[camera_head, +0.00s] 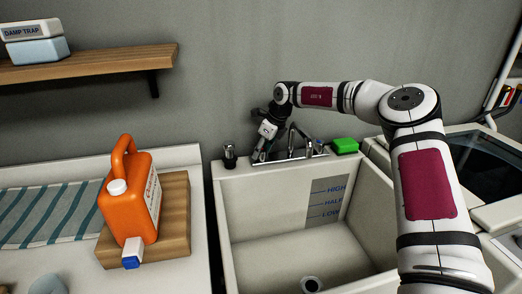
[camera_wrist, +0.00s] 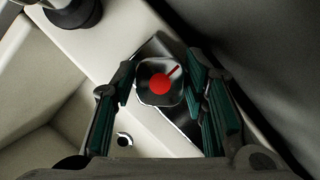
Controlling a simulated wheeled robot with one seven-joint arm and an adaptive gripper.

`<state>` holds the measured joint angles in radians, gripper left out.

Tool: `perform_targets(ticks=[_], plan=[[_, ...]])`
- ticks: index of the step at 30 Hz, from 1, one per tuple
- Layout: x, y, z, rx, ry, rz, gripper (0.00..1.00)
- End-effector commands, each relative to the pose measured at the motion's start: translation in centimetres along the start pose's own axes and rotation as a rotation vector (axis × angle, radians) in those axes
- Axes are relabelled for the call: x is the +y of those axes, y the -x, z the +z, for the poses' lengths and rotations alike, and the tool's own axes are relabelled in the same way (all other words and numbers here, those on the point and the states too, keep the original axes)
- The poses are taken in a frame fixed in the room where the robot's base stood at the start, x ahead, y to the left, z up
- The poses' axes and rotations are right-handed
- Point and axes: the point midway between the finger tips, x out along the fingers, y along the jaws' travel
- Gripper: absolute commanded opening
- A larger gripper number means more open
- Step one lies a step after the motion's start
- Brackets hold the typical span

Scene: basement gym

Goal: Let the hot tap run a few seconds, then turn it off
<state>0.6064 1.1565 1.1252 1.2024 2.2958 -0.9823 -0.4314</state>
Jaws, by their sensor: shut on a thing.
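The hot tap handle (camera_wrist: 152,97) is a dark, shiny rounded-square knob with a red dot and a short red line on top. It shows in the wrist view between my fingers. My gripper (camera_wrist: 165,88) is shut on this handle, one finger pad on each side. In the head view my gripper (camera_head: 262,154) is at the left end of the tap fitting on the sink's back ledge and hides the hot handle. The spout (camera_head: 291,138) stands right of it, and a handle with a blue mark (camera_head: 318,145) stands further right. I cannot make out running water.
The deep pale sink (camera_head: 226,232) has level marks on its back wall and a drain (camera_head: 311,284). A dark cylinder (camera_head: 229,155) and a green block (camera_head: 345,145) stand on its ledge. An orange jug (camera_head: 128,208) sits on a wooden block (camera_head: 177,205) at left.

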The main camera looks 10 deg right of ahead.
Motion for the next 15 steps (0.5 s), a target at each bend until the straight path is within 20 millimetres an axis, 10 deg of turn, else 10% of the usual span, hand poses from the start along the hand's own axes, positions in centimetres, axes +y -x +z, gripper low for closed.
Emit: perform_targets(ticks=[2,3,5,15], plan=[[-0.04,-0.07,-0.13,0.003,0.001,0.000,0.12],[-0.04,-0.07,-0.13,0.003,0.001,0.000,0.47],[-0.04,-0.07,-0.12,0.003,0.000,0.000,0.60],[-0.02,0.10,-0.04,0.001,0.000,-0.001,0.60]])
